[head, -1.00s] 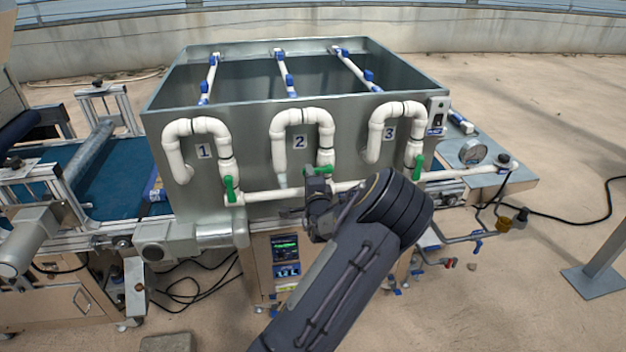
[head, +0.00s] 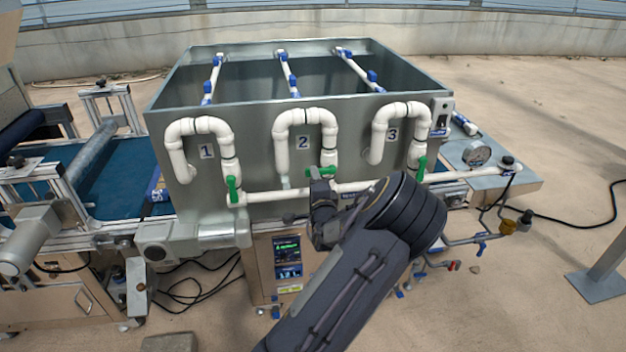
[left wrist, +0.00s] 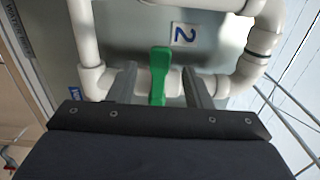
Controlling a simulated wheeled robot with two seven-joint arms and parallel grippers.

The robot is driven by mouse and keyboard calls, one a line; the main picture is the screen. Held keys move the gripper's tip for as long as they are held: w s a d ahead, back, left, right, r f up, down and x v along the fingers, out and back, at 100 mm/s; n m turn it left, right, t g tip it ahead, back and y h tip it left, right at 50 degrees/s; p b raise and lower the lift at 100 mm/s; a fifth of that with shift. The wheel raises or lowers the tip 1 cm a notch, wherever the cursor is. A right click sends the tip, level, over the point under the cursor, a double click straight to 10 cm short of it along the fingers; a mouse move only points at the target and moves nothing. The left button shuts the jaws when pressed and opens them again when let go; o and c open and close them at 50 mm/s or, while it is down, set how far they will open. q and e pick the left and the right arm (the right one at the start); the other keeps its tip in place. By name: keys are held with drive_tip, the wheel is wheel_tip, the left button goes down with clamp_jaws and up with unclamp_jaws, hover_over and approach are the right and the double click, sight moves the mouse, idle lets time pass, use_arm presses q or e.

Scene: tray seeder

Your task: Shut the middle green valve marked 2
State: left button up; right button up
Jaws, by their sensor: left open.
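The middle green valve handle (head: 322,172) is on the vertical white pipe beside the label 2 (head: 303,142). It lies crosswise to its pipe. In the left wrist view, the green handle (left wrist: 159,75) stands between the two fingers of my left gripper (left wrist: 159,72), with a visible gap on each side. The label 2 (left wrist: 184,35) shows just beyond it. In the head view, my left gripper (head: 321,183) is right at the handle, open, and partly covers it and the pipe below. My right gripper is not in view.
The green handles of valve 1 (head: 232,189) and valve 3 (head: 421,169) point along their pipes. A horizontal white pipe (head: 275,195) runs below the valves, in front of the grey tank (head: 255,125). A pressure gauge (head: 477,153) stands at the right.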

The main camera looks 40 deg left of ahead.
use_arm(q)
drive_tip(key=shift+b+v, duration=0.4)
drive_tip(key=shift+v, duration=2.3)
